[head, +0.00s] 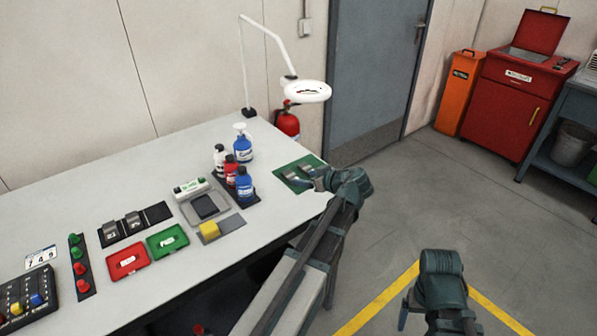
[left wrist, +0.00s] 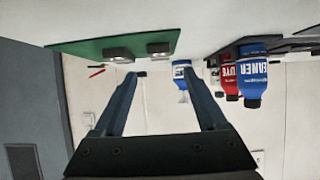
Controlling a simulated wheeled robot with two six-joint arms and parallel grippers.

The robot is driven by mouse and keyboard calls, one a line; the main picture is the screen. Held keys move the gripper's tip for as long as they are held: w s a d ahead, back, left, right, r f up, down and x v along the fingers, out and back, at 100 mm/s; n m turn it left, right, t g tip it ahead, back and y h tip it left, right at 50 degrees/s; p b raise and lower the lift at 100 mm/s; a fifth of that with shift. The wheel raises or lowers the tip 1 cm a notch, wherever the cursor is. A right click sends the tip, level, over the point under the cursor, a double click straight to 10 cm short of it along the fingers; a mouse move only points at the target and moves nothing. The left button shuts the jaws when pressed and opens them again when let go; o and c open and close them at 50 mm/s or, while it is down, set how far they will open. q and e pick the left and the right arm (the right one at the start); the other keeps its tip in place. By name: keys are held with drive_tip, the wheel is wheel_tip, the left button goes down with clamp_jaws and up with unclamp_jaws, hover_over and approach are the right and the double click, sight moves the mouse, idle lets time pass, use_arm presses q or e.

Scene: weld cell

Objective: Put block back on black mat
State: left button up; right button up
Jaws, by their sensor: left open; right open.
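The black mat (head: 158,213) is a dark strip on the table; two grey blocks (head: 133,219) stand on it and its right end is bare. A yellow block (head: 209,229) sits on a grey mat (head: 231,223). A green mat (head: 290,167) lies at the table's right end; in the left wrist view the mat (left wrist: 85,47) carries two grey metal blocks (left wrist: 159,48). My left gripper (head: 303,184) is open by the green mat, with nothing between its fingers (left wrist: 168,84). My right gripper (head: 404,311) is low over the floor, its fingers mostly hidden.
Bottles (head: 244,184) stand just left of the green mat. A lamp (head: 305,91) arches over the back. Red (head: 128,262) and green (head: 167,241) trays lie in front of the black mat. A button panel (head: 81,265) lies to the left. The table's back left is clear.

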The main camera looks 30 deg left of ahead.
use_arm(q)
drive_tip(key=p+v, duration=0.1)
drive_tip(key=v, duration=0.4)
drive_tip(key=shift+p, duration=0.35)
